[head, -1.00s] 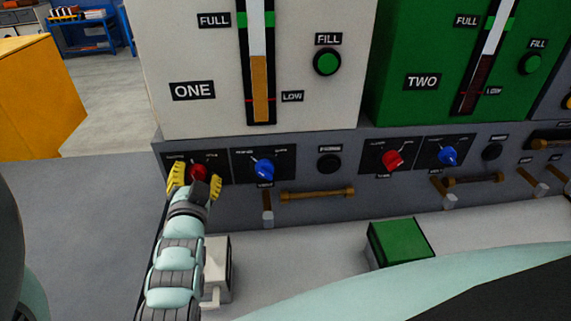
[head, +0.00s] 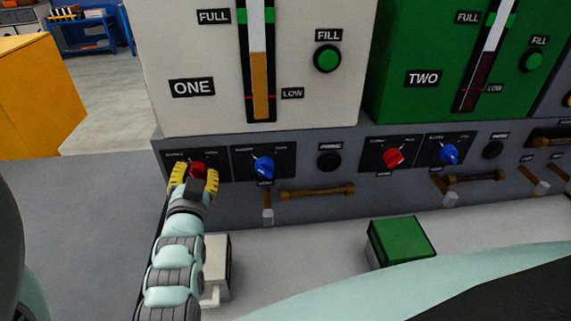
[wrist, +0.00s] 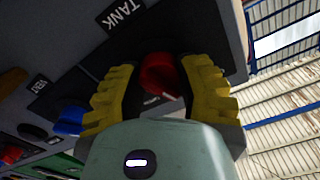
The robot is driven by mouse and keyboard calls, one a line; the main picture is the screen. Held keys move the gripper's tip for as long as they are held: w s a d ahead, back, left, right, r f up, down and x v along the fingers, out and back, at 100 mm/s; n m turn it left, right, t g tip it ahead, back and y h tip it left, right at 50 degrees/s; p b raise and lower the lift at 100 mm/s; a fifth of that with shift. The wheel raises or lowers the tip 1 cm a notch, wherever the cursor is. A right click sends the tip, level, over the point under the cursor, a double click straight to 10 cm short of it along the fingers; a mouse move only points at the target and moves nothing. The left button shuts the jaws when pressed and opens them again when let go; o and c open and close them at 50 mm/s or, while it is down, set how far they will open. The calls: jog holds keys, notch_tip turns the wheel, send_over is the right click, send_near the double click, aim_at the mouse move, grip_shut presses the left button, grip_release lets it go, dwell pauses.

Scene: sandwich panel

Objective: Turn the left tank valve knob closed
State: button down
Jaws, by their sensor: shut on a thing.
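The left tank valve knob is red (head: 197,169) and sits on a black plate under the white tank panel marked ONE (head: 180,60). My gripper (head: 195,180) is at this knob, its yellow fingers on either side and shut on it. In the wrist view the red knob (wrist: 160,75) lies between the two yellow fingers (wrist: 160,92), below a TANK label. The knob's pointer direction is hidden by the fingers.
A blue knob (head: 264,167) is close to the right of my gripper. A second red knob (head: 393,158) and blue knob (head: 449,153) sit under the green panel (head: 425,60). A brown handle bar (head: 317,192) and a green box (head: 400,242) stand in front.

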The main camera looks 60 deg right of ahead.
jog(key=shift+f+n+b, duration=0.15)
jog(key=shift+n+b, duration=0.85)
jog(key=shift+n, duration=1.3)
jog(key=c, duration=0.5)
grip_release()
jog(key=v, duration=1.2)
jog(key=shift+d, duration=0.1)
jog(key=shift+r, duration=0.2)
